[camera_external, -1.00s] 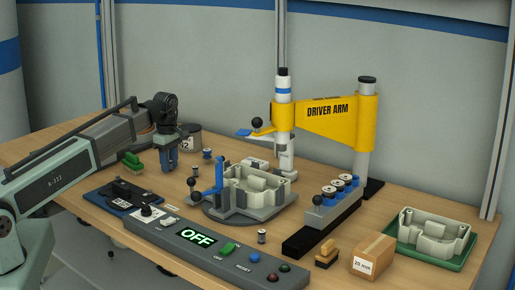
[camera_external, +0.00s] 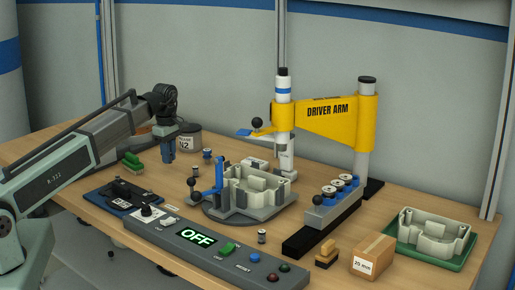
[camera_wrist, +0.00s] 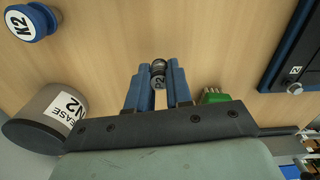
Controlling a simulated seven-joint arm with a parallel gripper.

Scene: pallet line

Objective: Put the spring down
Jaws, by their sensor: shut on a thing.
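My gripper (camera_external: 168,158) hangs above the wooden table, left of the round fixture. In the wrist view its blue fingers (camera_wrist: 158,72) are closed on the spring (camera_wrist: 158,79), a small dark, silvery cylinder with a label on which a 2 shows. In the external view the spring is too small and covered to make out. I cannot tell how high it is held over the table.
A grease can (camera_external: 188,138) marked N2 and a green brush (camera_external: 132,160) are close by. A blue-ended spool marked K2 (camera_wrist: 32,22) shows in the wrist view. A dark blue plate (camera_external: 122,197), control panel (camera_external: 170,236) and grey fixture (camera_external: 250,213) stand nearer.

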